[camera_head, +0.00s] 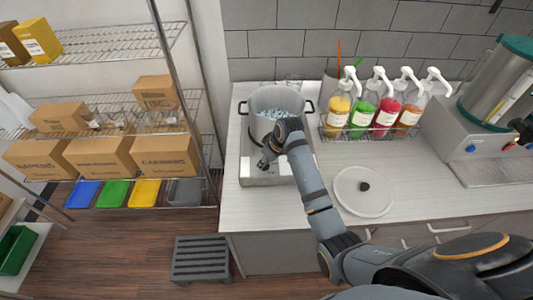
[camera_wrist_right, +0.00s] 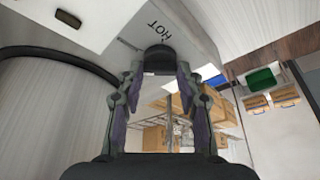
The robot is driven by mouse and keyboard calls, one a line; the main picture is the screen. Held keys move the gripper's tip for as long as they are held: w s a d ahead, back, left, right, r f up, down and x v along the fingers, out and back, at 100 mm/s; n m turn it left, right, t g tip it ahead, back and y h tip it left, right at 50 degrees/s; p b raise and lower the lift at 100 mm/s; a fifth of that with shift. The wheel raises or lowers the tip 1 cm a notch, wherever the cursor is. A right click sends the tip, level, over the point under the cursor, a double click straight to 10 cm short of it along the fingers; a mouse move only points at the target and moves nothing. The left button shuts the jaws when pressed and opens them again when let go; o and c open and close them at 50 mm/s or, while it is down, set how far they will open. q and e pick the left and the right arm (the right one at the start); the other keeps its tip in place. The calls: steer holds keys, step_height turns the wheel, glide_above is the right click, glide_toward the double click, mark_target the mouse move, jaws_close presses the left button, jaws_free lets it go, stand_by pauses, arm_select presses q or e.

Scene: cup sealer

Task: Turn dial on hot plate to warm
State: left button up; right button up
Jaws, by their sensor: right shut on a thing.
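The hot plate (camera_head: 257,180) is a light metal box near the counter's front edge, with a large pot (camera_head: 262,101) on top. In the right wrist view the hot plate (camera_wrist_right: 203,35) shows upside-down lettering that appears to read HOT. The black dial (camera_wrist_right: 160,57) is just below that lettering, between the fingertips of my right gripper (camera_wrist_right: 160,80). The fingers are shut on it from both sides. In the head view my right gripper (camera_head: 265,162) is at the hot plate's front, and the arm hides the dial. The dial's setting cannot be read. My left gripper is not in view.
A lid (camera_head: 349,198) with a black knob lies on the counter at right of the hot plate. A rack of pump bottles (camera_head: 362,113) stands behind it. A metal machine (camera_head: 462,146) is at far right. A wire shelf with boxes (camera_head: 165,156) stands left.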

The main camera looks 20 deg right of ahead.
steer(key=shift+a+r+m+t+p, duration=0.1)
steer(key=shift+m+t+p, duration=0.2)
steer(key=shift+m, duration=0.5)
steer(key=shift+a+m+h, duration=0.1)
steer(key=shift+m+h, duration=0.7)
steer(key=shift+m, duration=0.6)
steer(key=o, duration=1.2)
steer(key=shift+s, duration=0.1)
steer(key=v, duration=1.1)
steer(key=shift+s+r, duration=0.2)
steer(key=shift+r, duration=0.15)
steer(key=shift+a, duration=0.1)
